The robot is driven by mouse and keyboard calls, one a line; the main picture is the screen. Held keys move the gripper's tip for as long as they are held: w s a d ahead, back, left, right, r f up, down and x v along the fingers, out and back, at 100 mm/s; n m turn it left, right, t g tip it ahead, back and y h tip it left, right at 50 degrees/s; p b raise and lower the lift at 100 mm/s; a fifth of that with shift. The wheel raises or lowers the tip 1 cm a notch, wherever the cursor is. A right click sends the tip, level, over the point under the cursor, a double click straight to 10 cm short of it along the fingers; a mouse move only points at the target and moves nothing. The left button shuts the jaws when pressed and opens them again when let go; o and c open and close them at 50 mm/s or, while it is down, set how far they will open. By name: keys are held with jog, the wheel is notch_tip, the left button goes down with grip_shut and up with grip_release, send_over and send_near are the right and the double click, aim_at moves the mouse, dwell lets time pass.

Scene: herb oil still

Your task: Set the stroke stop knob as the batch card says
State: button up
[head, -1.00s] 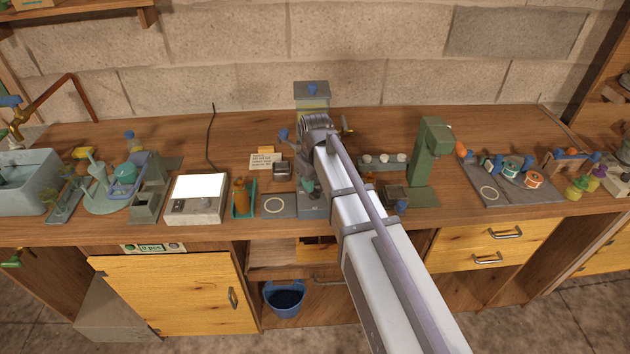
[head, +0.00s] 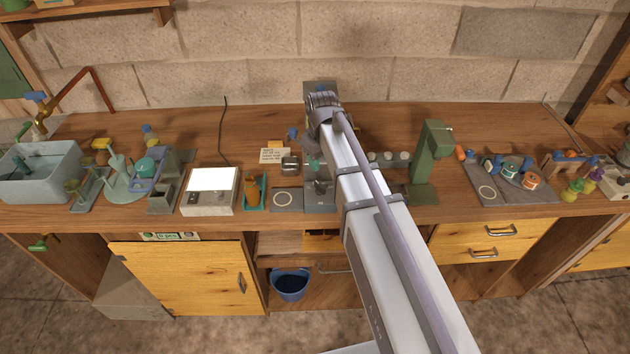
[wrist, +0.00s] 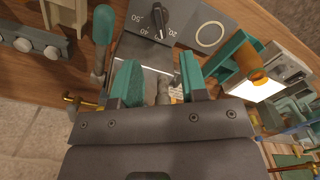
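The stroke stop knob (wrist: 158,22) is a dark pointer knob on a grey plate, near the top of the wrist view. Printed numbers stand around it; its exact setting is too small to read surely. My gripper (wrist: 160,82) has two teal-tipped fingers spread apart with nothing held between them. The knob lies beyond the fingertips, apart from them. In the head view my arm hides most of the gripper and the device behind it. The batch card (head: 274,155) is a small pale card on the bench, left of my gripper; its writing is too small to read.
A teal-handled lever (wrist: 104,28) stands close to my left finger in the wrist view. An orange bottle (wrist: 252,68) in a teal holder is at the right. The white-topped box (head: 209,190) and green press (head: 431,155) stand farther along the bench.

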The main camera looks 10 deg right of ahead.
aim_at(321, 186)
notch_tip(321, 186, down, 11)
jog(key=b, duration=1)
jog(key=shift+d+r, duration=0.1)
jog(key=shift+r, duration=0.15)
jog(key=shift+c, duration=0.4)
grip_shut()
